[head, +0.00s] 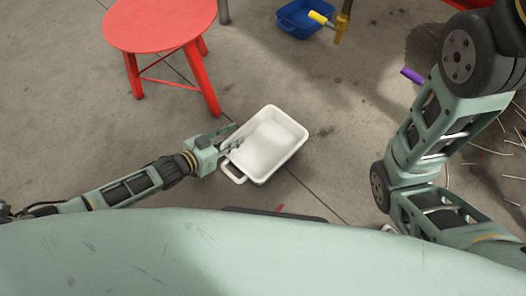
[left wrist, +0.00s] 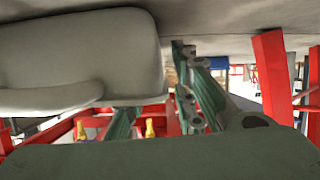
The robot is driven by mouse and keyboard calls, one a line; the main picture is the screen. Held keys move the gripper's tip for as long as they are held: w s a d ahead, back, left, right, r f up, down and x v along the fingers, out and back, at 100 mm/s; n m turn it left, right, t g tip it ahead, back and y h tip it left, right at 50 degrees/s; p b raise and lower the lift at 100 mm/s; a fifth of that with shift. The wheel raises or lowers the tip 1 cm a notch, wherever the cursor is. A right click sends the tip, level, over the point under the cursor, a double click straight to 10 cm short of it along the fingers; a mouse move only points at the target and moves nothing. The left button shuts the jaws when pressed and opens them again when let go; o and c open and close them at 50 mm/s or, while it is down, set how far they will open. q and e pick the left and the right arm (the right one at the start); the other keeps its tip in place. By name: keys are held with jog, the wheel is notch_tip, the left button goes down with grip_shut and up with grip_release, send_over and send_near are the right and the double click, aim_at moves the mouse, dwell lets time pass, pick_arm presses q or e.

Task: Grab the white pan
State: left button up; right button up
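The white pan (head: 272,139) is a rectangular tub on the concrete floor in the middle of the head view. A loop handle (head: 233,174) is at its near left end. My left gripper (head: 233,138) is at the pan's left side, with its fingers apart near the rim. In the left wrist view the pan (left wrist: 80,55) fills the upper left and partly hides one finger; the other finger shows to its right, and the gripper (left wrist: 160,108) looks open. Whether a finger touches the wall is unclear. My right gripper is out of view.
A red stool (head: 160,25) stands at the upper left, beyond my left arm. A blue bin (head: 300,20) and a yellow-handled valve (head: 320,18) are at the top. A purple handle (head: 412,75) is near my right arm. Floor right of the pan is clear.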

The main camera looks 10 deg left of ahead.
pick_arm(q)
jog(key=shift+x, duration=0.8)
jog(key=shift+c, duration=0.4)
grip_shut()
jog(key=shift+r, duration=0.1)
